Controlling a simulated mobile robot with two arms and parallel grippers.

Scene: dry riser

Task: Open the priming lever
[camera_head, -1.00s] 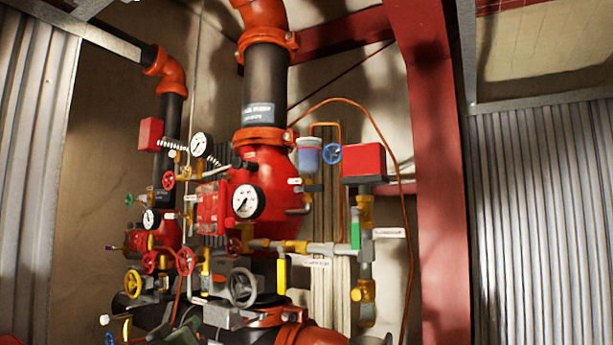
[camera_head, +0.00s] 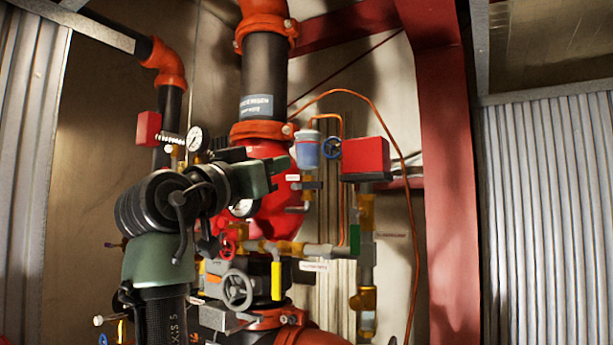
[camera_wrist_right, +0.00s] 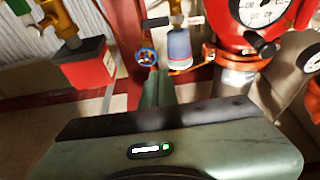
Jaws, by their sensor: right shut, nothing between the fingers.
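The small labels are too blurred to read, so I cannot tell which lever is named priming. A green lever (camera_head: 354,240) and a yellow lever (camera_head: 277,281) hang upright on lower valves. My right gripper (camera_head: 284,164) is shut and empty, just left of the cup and dark lever in the picture. My left gripper is out of view.
A blue handwheel (camera_head: 331,148) and red box (camera_head: 371,158) are right of the cup. A copper tube (camera_head: 372,110) arches above. A red valve body (camera_head: 272,222) with a gauge stands behind my gripper. A grey handwheel (camera_head: 237,290) is lower. A red steel column (camera_head: 440,170) stands right.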

